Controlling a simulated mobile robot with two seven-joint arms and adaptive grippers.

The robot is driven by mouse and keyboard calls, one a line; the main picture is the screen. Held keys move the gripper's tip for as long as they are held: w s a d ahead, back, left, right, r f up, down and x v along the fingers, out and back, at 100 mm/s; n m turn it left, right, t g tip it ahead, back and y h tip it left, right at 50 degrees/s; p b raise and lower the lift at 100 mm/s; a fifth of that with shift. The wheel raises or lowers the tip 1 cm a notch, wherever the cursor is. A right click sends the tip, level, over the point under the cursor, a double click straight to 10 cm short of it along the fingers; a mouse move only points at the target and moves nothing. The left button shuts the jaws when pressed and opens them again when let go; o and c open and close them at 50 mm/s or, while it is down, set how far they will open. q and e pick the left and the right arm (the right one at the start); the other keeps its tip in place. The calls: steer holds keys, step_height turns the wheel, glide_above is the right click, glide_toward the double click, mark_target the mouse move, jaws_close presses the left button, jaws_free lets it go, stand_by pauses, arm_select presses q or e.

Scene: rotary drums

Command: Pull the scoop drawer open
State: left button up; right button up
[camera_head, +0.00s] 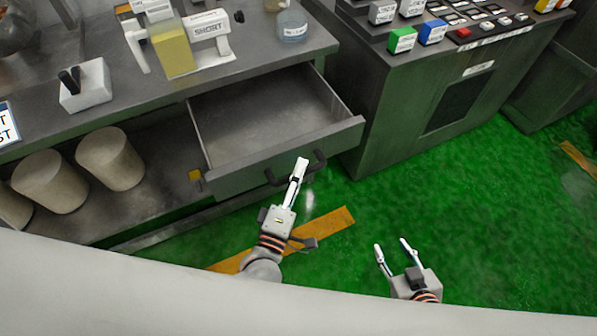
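The scoop drawer (262,123) is pulled well out from under the steel counter, and its inside looks empty. Its dark bar handle (318,162) is on the front panel. My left gripper (299,166) is at the middle of this handle, its fingers close together and appearing shut on the bar. The fingers cover part of the handle, so the exact contact is hidden. My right gripper (393,246) is open and empty, over the green floor to the right of the drawer and apart from it.
The counter (112,113) carries a white holder (84,86), a scale-like device (207,37) and a jar (292,25). Beige cylinders (109,158) stand on the shelf below. A control cabinet (405,110) stands close to the drawer's right. Green floor (450,210) is clear ahead.

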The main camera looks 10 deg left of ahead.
arm_select(q)
steer(key=v, duration=1.2)
stand_by(0.5)
steer(key=a+f+m+g+y, duration=0.1)
steer(key=a+f+m+g, duration=0.7)
steer(key=m, duration=1)
steer(key=a+f, duration=0.3)
steer(key=shift+s+a, duration=0.3)
